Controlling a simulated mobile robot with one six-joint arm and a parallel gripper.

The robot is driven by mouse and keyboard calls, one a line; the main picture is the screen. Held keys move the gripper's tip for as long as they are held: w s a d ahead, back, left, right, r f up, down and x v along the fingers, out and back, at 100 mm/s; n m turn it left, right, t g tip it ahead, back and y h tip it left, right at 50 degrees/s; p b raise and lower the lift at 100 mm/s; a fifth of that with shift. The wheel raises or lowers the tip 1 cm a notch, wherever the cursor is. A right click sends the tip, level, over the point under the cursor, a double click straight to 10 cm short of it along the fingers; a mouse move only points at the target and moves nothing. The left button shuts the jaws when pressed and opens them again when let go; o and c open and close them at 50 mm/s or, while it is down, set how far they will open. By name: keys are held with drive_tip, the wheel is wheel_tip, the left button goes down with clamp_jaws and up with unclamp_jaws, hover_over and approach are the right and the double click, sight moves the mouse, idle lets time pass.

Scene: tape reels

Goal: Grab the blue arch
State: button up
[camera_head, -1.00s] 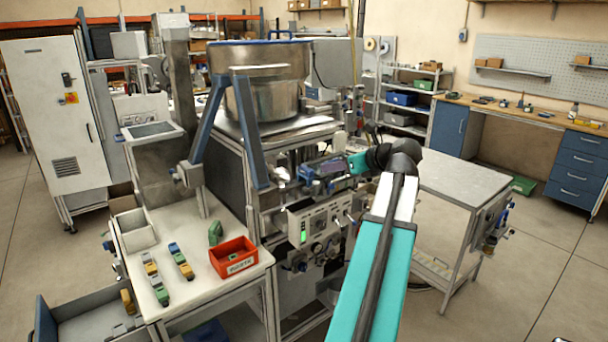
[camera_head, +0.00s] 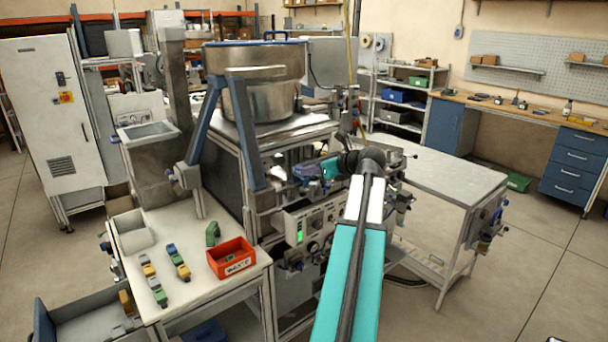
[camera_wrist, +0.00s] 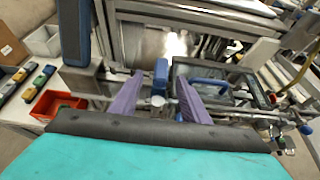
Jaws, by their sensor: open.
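My gripper (camera_head: 306,173) reaches in at the front of the machine, below the metal bowl. In the wrist view its two purple fingers (camera_wrist: 158,92) are apart, with nothing held. A small blue block-like piece (camera_wrist: 160,76) shows between and beyond the fingertips; I cannot tell whether it is an arch. A curved blue handle-like piece (camera_wrist: 208,82) lies just right of the right finger, over a dark-framed panel. I cannot tell which of these is the blue arch. In the head view my gripper and wrist cover this area.
The metal bowl (camera_head: 262,85) and slanted blue frame legs (camera_head: 208,120) stand close left of my arm. A red bin (camera_head: 231,258) and several coloured blocks lie on the white table (camera_head: 200,295). A bare-topped metal table (camera_head: 445,175) stands at the right.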

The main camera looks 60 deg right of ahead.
sight(302, 177)
drive_tip(key=shift+w, duration=0.1)
drive_tip(key=p+x, duration=0.1)
drive_tip(key=x, duration=0.1)
drive_tip(key=p+x, duration=0.1)
drive_tip(key=x, duration=0.1)
drive_tip(key=shift+w+d+r, duration=0.1)
drive_tip(key=shift+d+r, duration=0.05)
drive_tip(key=shift+d, duration=0.1)
drive_tip(key=shift+w+d+f, duration=0.1)
drive_tip(key=shift+w+f, duration=0.2)
idle(0.4)
clamp_jaws()
drive_tip(key=shift+r, duration=0.2)
